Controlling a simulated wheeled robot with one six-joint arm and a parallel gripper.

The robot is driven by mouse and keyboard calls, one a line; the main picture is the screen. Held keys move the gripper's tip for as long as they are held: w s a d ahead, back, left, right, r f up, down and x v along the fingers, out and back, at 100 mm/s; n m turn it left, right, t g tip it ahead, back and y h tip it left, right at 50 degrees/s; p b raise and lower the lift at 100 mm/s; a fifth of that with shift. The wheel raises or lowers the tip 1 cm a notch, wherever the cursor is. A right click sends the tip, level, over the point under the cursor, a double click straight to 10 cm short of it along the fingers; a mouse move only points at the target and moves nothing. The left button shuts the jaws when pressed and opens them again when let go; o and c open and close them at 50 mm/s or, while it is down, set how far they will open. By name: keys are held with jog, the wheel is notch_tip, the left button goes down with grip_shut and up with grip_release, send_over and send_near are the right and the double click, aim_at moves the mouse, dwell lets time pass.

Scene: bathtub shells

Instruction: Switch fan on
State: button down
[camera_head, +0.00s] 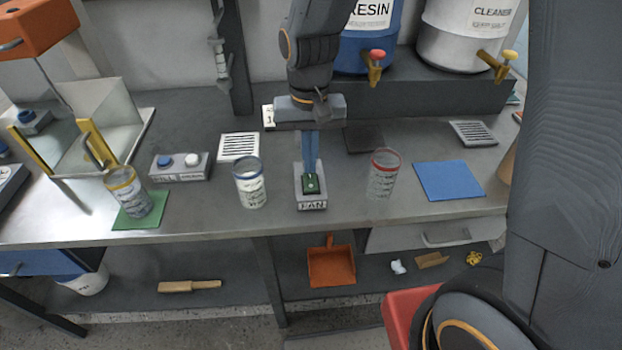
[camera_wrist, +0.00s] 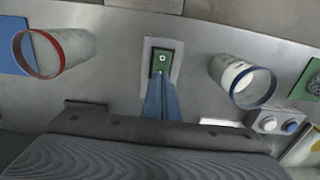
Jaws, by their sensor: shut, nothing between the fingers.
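The fan switch (camera_head: 312,200) is a small grey box labelled FAN on the workbench, with a green rocker on its top. The green rocker also shows in the wrist view (camera_wrist: 162,60), set in a grey plate. My gripper (camera_head: 311,172) points down over the switch, its two blue fingers closed together with nothing between them. In the wrist view the fingertips (camera_wrist: 160,78) reach the near edge of the rocker. I cannot tell whether they touch it. The fingers hide part of the switch. No fan is clearly visible.
A blue-rimmed cup (camera_head: 250,188) stands left of the switch and a red-rimmed cup (camera_head: 382,178) right of it. A two-button box (camera_head: 180,165) is farther left. A blue mat (camera_head: 449,181) lies at right. Resin (camera_head: 366,50) and cleaner (camera_head: 455,45) drums stand behind.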

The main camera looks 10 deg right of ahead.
jog(key=shift+f+b, duration=0.35)
jog(key=shift+f, duration=0.45)
dwell(0.5)
notch_tip(320, 180, up, 7)
jog(key=p, duration=0.6)
dwell(0.4)
